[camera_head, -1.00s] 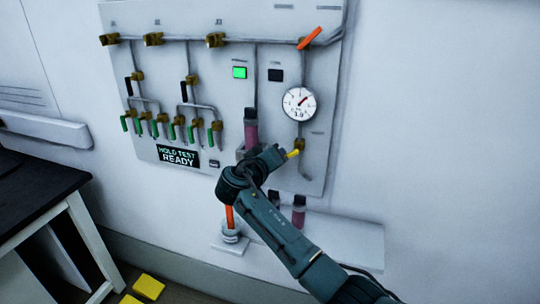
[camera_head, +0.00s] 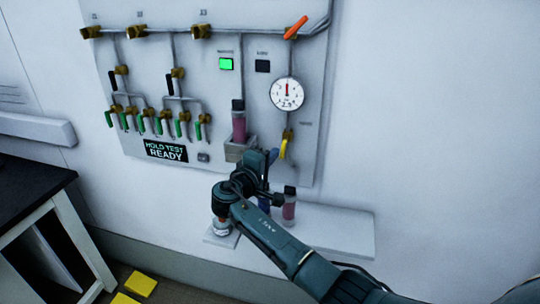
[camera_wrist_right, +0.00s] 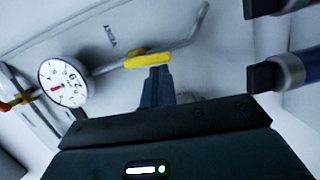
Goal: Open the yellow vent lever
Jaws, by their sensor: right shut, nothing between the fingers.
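The yellow vent lever (camera_head: 284,148) is on a valve low on the right side of the wall panel, below the gauge. It points down, roughly in line with its pipe; in the right wrist view the lever (camera_wrist_right: 148,60) also lies along the pipe. My right gripper (camera_head: 270,158) is just below and left of the lever in the head view. In the right wrist view its shut, empty fingers (camera_wrist_right: 157,76) end right beside the lever; I cannot tell whether they touch it. My left gripper is not in view.
The round gauge (camera_head: 287,93) has its needle pointing up. An orange lever (camera_head: 296,27) sits above it. Several green levers (camera_head: 158,126) are at the left. A vial (camera_head: 238,122) stands in a holder near my gripper. Another vial (camera_head: 289,204) stands on the shelf (camera_head: 340,228) below.

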